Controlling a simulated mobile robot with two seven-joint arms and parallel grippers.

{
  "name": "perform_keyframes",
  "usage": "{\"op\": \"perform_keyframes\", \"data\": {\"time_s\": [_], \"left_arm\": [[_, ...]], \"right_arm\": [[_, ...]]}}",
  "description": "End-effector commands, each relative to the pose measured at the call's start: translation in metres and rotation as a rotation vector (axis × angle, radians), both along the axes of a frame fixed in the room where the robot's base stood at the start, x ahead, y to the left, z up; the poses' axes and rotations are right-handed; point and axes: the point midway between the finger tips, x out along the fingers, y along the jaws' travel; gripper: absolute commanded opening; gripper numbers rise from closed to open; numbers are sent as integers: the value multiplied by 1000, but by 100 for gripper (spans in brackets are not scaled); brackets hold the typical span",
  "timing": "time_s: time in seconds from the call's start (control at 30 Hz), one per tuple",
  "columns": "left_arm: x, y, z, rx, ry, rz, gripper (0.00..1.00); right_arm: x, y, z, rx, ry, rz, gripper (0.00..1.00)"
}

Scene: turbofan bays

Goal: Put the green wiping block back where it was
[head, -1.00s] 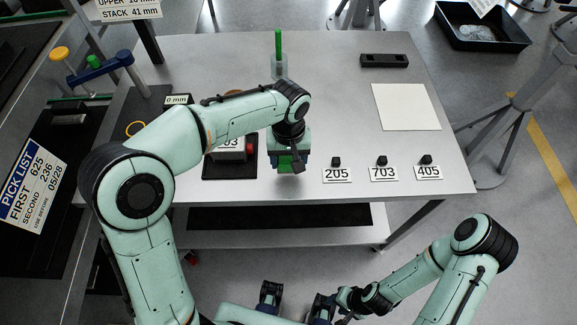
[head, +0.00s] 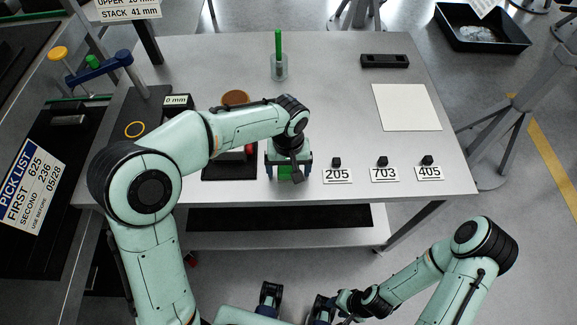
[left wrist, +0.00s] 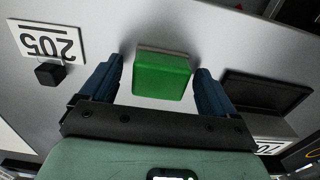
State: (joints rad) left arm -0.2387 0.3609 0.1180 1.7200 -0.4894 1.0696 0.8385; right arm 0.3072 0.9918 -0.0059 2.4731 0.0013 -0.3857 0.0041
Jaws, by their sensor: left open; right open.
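The green wiping block (left wrist: 163,74) lies on the grey table between the two blue fingers of my left gripper (left wrist: 158,88) in the left wrist view. The fingers are open, with a gap on each side of the block. In the head view my left gripper (head: 288,172) points down near the table's front edge and hides most of the block; a bit of green (head: 285,172) shows between the fingers. My right gripper (head: 333,305) is open and empty, low at the bottom of the head view, away from the table.
To the left of the block is a dark tray (head: 228,174). To the right stand number cards 205 (head: 338,177), 703 (head: 384,175) and 405 (head: 429,173) with small black blocks. A clear holder with a green stick (head: 279,62), a white sheet (head: 406,107) and a black bar (head: 385,61) lie behind.

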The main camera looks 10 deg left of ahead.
Motion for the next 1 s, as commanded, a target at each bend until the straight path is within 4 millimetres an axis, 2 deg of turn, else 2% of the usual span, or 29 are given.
{"op": "perform_keyframes", "data": {"time_s": [0.13,0.23,0.5,0.7,0.83,1.0], "left_arm": [[0,0,6,0,-1,0,89],[1,0,17,-1,-4,1,89],[1,0,76,-2,-6,0,89],[1,0,110,0,-3,0,89],[0,0,121,0,-2,0,89],[0,0,124,0,1,0,89]], "right_arm": [[2,0,4,0,-2,0,43],[2,0,4,0,-2,0,43],[5,0,13,0,-6,0,43],[8,0,19,0,-9,0,43],[9,0,21,0,-10,0,43],[9,0,21,0,-10,0,43]]}}
